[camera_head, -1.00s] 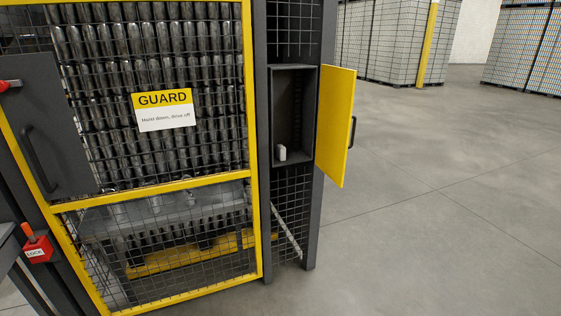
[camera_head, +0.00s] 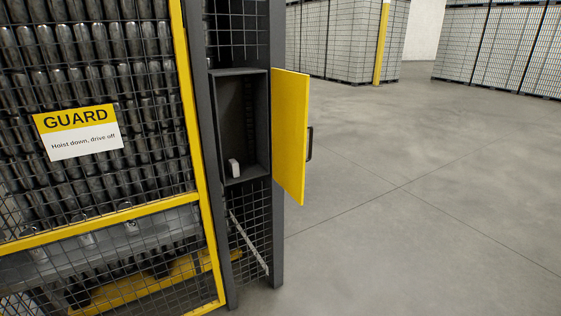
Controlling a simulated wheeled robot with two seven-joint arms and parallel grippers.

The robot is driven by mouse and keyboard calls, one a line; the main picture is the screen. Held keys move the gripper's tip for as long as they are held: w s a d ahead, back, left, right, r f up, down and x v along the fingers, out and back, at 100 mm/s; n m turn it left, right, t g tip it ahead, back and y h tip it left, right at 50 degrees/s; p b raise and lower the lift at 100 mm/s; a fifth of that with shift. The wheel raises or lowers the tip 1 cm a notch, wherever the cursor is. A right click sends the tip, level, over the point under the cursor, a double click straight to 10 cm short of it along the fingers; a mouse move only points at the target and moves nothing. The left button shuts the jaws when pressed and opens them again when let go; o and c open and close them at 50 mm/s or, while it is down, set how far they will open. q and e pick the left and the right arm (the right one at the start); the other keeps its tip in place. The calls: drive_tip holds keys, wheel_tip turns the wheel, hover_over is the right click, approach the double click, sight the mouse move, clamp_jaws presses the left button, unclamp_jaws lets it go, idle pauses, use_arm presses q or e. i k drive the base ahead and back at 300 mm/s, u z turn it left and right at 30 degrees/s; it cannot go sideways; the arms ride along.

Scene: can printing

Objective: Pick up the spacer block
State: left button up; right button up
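A small white block (camera_head: 234,168), which looks like the spacer block, stands upright on the floor of an open dark cabinet (camera_head: 240,78) set in the guard post. It is near the left side of the compartment. The cabinet's yellow door (camera_head: 290,135) is swung open to the right, with a dark handle (camera_head: 310,143) on its outer side. Neither of my grippers is in view.
A yellow-framed mesh guard (camera_head: 190,120) with a GUARD sign (camera_head: 78,132) fills the left, with rows of cans behind it. Wrapped pallets (camera_head: 335,40) stand at the back. The grey floor (camera_head: 420,200) on the right is clear.

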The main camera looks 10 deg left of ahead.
sight(234, 169)
drive_tip(key=z, duration=0.45)
drive_tip(key=i, duration=1.95)
drive_tip(key=u, duration=0.45)
